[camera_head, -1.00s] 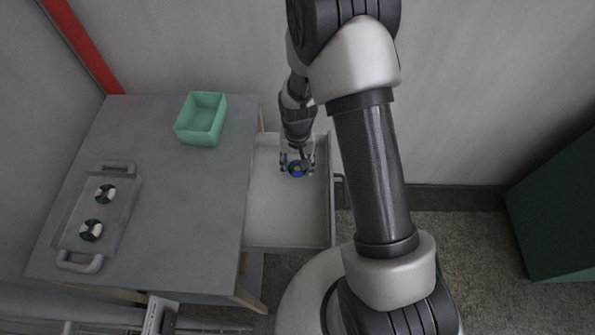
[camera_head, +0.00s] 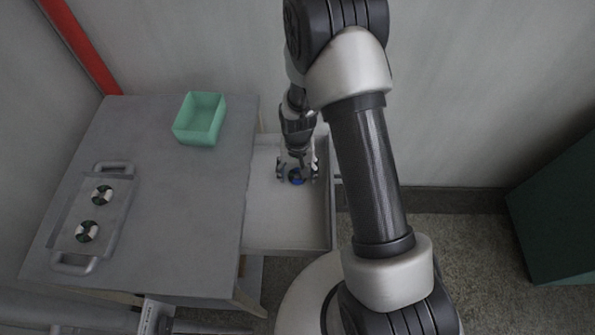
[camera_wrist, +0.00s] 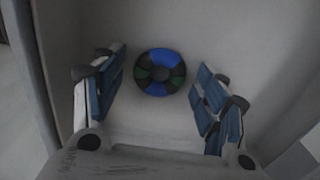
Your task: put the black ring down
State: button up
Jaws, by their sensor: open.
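The ring (camera_wrist: 163,57) has blue, dark green and black segments around a dark centre. It lies flat on the floor of the open drawer (camera_head: 285,220), near the drawer's far end; in the head view the ring (camera_head: 297,181) is partly hidden by my fingers. My gripper (camera_head: 298,176) points down over it. In the wrist view my gripper (camera_wrist: 160,70) is open, with one blue-padded finger on each side of the ring and a clear gap to both. No other ring shows in the drawer.
A grey table (camera_head: 180,190) is left of the drawer. It bears a green open box (camera_head: 199,137) and a handled tray (camera_head: 112,222) with two black-and-white round pieces (camera_head: 102,195). A wall stands behind the drawer. A dark green cabinet (camera_head: 555,225) is at the right.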

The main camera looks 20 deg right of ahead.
jog(key=shift+r, duration=0.1)
notch_tip(320, 180, up, 12)
jog(key=p, duration=0.5)
notch_tip(320, 180, up, 9)
jog(key=t, duration=0.1)
send_over(299, 179)
jog(key=s+r+n+t, duration=0.1)
jog(key=s+r, duration=0.1)
jog(key=r, duration=0.3)
jog(key=s+r+n, duration=0.1)
jog(key=s+r, duration=0.2)
jog(key=r, duration=0.1)
jog(key=s+r+n+t, duration=0.1)
jog(key=s+r+t, duration=0.1)
jog(key=s+r, duration=0.8)
jog(key=s, duration=0.5)
jog(key=shift+n+t, duration=0.3)
jog(key=shift+d, duration=0.1)
jog(key=shift+c, duration=0.4)
